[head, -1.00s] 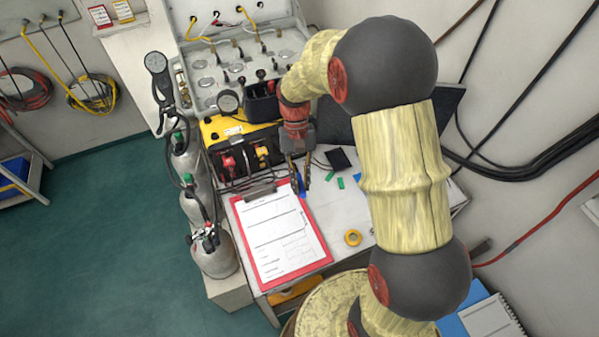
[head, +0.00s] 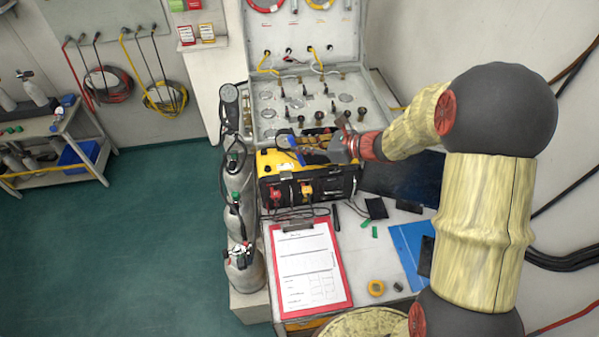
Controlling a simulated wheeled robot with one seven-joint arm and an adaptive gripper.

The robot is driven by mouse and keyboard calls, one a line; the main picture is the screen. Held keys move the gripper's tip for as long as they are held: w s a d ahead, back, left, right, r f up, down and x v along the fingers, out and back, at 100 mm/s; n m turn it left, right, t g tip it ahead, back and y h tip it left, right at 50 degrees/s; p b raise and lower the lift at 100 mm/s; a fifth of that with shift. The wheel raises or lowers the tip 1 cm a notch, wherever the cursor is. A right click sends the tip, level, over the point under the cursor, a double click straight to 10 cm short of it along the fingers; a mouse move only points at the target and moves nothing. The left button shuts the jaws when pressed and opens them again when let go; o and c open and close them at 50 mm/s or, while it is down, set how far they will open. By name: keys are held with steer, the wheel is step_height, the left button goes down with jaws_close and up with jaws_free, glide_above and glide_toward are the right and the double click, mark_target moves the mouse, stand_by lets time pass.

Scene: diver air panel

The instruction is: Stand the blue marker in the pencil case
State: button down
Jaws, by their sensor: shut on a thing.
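My gripper (head: 298,143) is over the yellow-and-black unit at the back of the table, its fingers pointing left. It is shut on the blue marker (head: 296,153), a small blue piece that shows at the fingertips, tilted. A dark open-topped box, which looks like the pencil case (head: 318,132), is just behind the gripper, partly hidden by it. I cannot tell whether the marker touches the case.
The yellow-and-black unit (head: 265,163) stands before the open gauge panel (head: 305,95). A red clipboard (head: 346,292), tape roll (head: 376,288), blue folder (head: 408,245) and dark screen (head: 400,180) lie on the table. Gas cylinders (head: 240,200) stand left.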

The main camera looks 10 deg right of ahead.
steer(key=w+d+r+m+t+h, duration=0.3)
steer(key=w+d+r+m+t, duration=0.3)
steer(key=w+d+r+t, duration=0.1)
steer(key=shift+d+t, duration=0.8)
steer(key=shift+t, duration=0.1)
steer(key=shift+f, duration=0.15)
steer(key=shift+w+f+b, duration=0.1)
steer(key=shift+f+b, duration=1.25)
steer(key=shift+f, duration=1)
steer(key=shift+f+b, duration=0.4)
steer(key=shift+b, duration=0.05)
steer(key=shift+f+b, duration=2.4)
steer(key=shift+b, duration=0.05)
steer(key=c, duration=1.7)
jaws_free()
steer(key=shift+c, duration=0.2)
